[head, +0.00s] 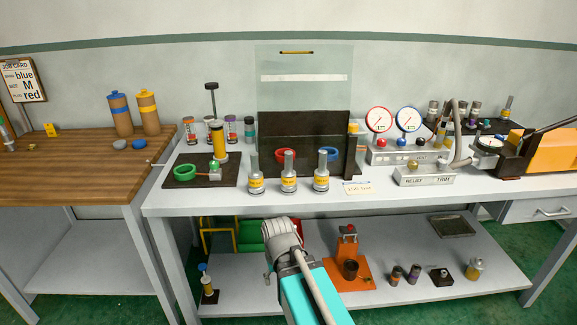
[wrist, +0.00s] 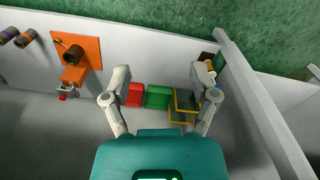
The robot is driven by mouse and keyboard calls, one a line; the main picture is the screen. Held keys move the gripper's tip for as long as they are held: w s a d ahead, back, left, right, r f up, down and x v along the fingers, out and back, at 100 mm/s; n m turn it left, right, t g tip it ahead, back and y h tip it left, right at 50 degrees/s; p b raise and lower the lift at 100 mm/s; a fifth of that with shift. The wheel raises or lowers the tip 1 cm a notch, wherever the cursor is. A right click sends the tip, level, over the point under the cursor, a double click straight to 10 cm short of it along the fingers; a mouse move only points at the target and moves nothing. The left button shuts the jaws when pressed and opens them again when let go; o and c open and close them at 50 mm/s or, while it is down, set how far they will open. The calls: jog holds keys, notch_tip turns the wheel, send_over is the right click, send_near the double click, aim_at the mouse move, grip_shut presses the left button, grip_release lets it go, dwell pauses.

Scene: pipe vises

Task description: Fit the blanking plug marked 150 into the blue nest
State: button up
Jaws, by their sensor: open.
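Three grey metal plugs with yellow labels stand upright in a row near the front of the bench: a left plug (head: 255,183), a middle plug (head: 289,181) and a right plug (head: 321,178). Their label numbers are too small to read surely. A blue ring (head: 333,155), seemingly the blue nest, is partly hidden behind the right plug. A red ring (head: 279,154) is behind the middle plug. A green ring (head: 186,173) lies on a dark mat at left. My gripper (head: 281,234) is in front of the bench, below its top. Its fingers are apart and empty in the wrist view (wrist: 162,82).
A clear upright screen (head: 304,97) stands behind the rings. Gauges (head: 379,121) and a relief box (head: 426,177) stand at right. The lower shelf (head: 395,300) holds an orange vise (head: 347,270) and red and green boxes (wrist: 158,96). A wooden table (head: 75,170) is at left.

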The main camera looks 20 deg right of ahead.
notch_tip(320, 180, up, 22)
jog(key=w+p, duration=0.2)
jog(key=p, duration=1.8)
notch_tip(320, 180, up, 16)
jog(key=f+m+p, duration=0.1)
jog(key=m+p, duration=1.5)
jog(key=m, duration=0.5)
send_over(289, 162)
jog(key=shift+w+d+r+m, duration=0.25)
jog(key=shift+w+m, duration=0.25)
jog(key=shift+f, duration=0.1)
notch_tip(289, 162, down, 8)
jog(key=b, duration=0.8)
jog(key=shift+f, duration=0.2)
jog(key=shift+f+b, duration=0.1)
jog(key=shift+b, duration=0.25)
jog(key=shift+w+a+f+b, duration=0.1)
jog(key=shift+f+b, duration=2.4)
